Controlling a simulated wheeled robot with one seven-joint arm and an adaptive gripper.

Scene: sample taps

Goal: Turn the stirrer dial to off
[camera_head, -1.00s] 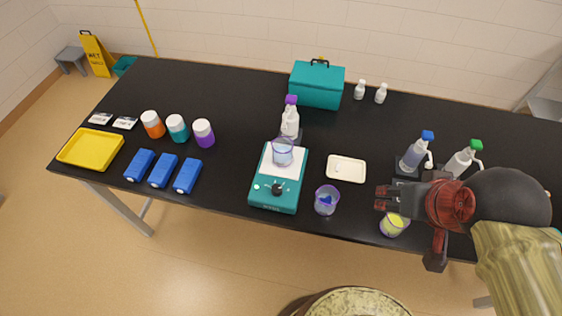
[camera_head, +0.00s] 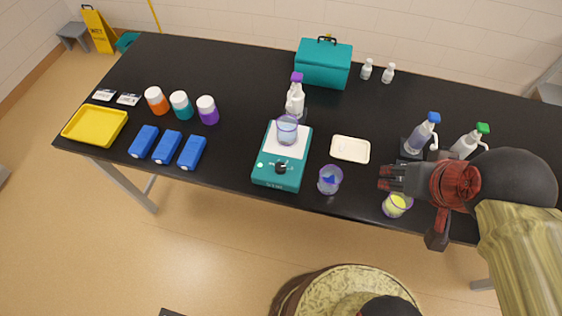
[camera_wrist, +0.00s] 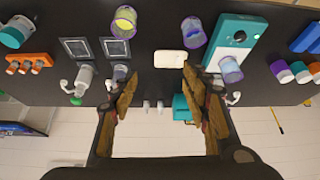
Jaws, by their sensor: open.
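The stirrer (camera_head: 270,175) is a teal box with a white top plate, near the front edge in the middle of the black table. Its black dial (camera_head: 281,168) is on the front part of the top; its exact setting is too small to read. A clear beaker (camera_head: 287,131) stands on the plate. In the wrist view the stirrer (camera_wrist: 238,24) is upper right, with the dial (camera_wrist: 240,36) and the beaker (camera_wrist: 231,70). My gripper (camera_head: 384,177) is open and empty, to the right of the stirrer and apart from it. Its fingers (camera_wrist: 165,92) are spread in the wrist view.
A beaker with blue content (camera_head: 329,180) and a white tray (camera_head: 350,149) lie between stirrer and gripper. A beaker with yellow content (camera_head: 397,205) is just below my gripper. Spray bottles (camera_head: 424,132) stand to the right. Several blue blocks (camera_head: 167,147) lie to the left.

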